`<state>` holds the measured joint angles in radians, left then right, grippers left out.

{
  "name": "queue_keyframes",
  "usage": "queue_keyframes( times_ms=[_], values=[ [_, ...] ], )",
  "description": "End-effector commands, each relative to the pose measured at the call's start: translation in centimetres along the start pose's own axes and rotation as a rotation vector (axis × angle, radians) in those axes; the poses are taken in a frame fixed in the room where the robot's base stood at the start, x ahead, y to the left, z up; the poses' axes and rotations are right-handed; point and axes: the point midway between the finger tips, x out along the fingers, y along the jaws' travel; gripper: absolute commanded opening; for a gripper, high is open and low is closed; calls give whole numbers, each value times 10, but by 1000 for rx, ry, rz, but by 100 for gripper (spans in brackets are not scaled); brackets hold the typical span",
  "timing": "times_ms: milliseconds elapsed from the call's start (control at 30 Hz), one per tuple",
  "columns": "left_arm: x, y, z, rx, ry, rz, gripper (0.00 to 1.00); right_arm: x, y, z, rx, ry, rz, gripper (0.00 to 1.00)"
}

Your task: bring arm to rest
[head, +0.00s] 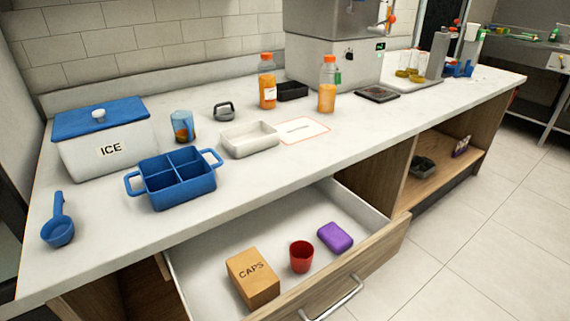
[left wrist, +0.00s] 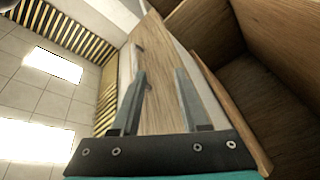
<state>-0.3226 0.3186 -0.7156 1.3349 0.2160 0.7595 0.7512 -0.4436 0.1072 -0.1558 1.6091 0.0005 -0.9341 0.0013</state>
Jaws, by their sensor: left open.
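My left gripper (left wrist: 158,103) shows in the left wrist view with its two fingers apart and nothing between them. Beyond the fingers is a wooden panel (left wrist: 160,62), and no object touches the fingers. Neither of my arms shows in the head view, and my right gripper is in no view.
A drawer (head: 384,256) stands open below the counter (head: 120,228), holding a caps box (head: 253,280), a red cup (head: 301,257) and a purple block (head: 335,237). On the counter are an ice box (head: 85,160), a blue divided caddy (head: 172,193) and orange bottles (head: 327,97). Floor (head: 490,230) is clear at right.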

Motion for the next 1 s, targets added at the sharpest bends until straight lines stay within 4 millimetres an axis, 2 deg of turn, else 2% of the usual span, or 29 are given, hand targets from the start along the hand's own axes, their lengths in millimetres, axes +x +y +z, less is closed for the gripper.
queue_keyframes(
  times_ms=[67,167,300,433,500,600,700,833,1000],
  values=[
    [-6,-34,2,105,-67,-125,45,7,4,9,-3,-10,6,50],
    [-25,-88,7,250,-185,-307,45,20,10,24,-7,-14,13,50],
    [-74,-155,15,408,-388,-553,45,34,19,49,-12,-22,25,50],
    [-137,-199,24,498,-610,-757,45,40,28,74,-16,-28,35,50],
    [-174,-213,30,522,-736,-847,45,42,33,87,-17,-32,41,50],
    [-221,-222,40,530,-901,-940,45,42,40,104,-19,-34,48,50],
    [-256,-224,48,522,-1024,-995,45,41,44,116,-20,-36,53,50],
    [-279,-222,55,512,-1112,-1024,45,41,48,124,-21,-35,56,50],
    [-285,-222,57,509,-1132,-1030,45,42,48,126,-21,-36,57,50]
  ],
)
